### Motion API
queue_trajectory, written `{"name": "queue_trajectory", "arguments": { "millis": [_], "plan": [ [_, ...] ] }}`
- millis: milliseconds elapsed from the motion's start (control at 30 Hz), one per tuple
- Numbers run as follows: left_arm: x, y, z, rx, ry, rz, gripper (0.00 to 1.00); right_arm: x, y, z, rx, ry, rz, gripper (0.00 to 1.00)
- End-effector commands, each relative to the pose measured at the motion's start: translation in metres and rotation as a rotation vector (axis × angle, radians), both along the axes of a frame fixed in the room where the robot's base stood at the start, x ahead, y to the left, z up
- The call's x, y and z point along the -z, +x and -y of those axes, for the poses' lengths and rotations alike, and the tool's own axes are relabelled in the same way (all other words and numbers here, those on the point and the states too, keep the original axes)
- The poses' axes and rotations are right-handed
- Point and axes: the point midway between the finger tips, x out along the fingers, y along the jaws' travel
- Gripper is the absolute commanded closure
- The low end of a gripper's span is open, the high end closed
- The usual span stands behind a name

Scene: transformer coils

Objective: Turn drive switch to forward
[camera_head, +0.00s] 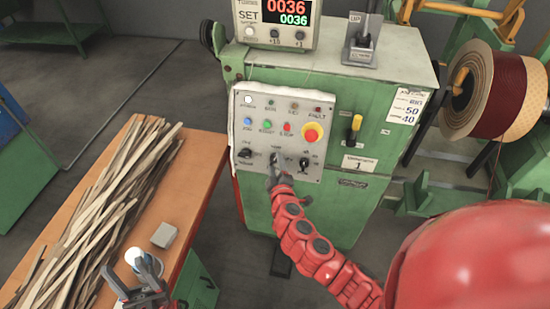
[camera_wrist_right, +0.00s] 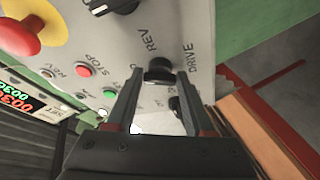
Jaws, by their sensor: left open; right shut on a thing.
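The drive switch is a black rotary knob (camera_wrist_right: 158,68) on the grey control panel (camera_head: 242,108). In the right wrist view the words DRIVE and REV are printed beside it. My right gripper (camera_wrist_right: 160,82) has its two fingers on either side of this knob and is shut on it. In the head view my right gripper (camera_head: 275,170) reaches the lower middle of the panel and partly hides the switch there. The forward label cannot be made out. My left gripper (camera_head: 135,280) is open and low over the wooden bench, near a white round object (camera_head: 142,260).
Another black knob (camera_head: 306,163) sits right of the drive switch, below a red stop button (camera_head: 311,132) on yellow. A counter display (camera_head: 275,22) stands on the green machine. Wooden strips (camera_head: 110,195) and a grey block (camera_head: 164,235) lie on the bench (camera_head: 203,148).

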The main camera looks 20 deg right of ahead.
Motion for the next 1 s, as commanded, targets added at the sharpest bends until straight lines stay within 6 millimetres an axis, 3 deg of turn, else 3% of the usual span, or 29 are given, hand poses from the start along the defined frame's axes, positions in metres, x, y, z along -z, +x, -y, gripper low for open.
{"name": "queue_trajectory", "arguments": {
  "millis": [33,100,400,1000],
  "plan": [
    [-0.013,0.000,0.000,0.000,0.000,0.000,0.45,-0.005,-0.001,0.001,-0.015,-0.031,-0.027,1.00],
    [-0.022,0.000,0.000,0.000,0.000,0.000,0.45,-0.006,-0.001,0.001,-0.039,-0.079,-0.057,1.00],
    [-0.049,0.000,0.000,0.000,0.000,0.000,0.45,-0.006,0.000,0.001,-0.117,-0.238,-0.165,1.00],
    [-0.062,0.000,0.000,0.000,0.000,0.000,0.45,-0.003,0.001,0.001,-0.165,-0.335,-0.230,1.00]
  ]
}}
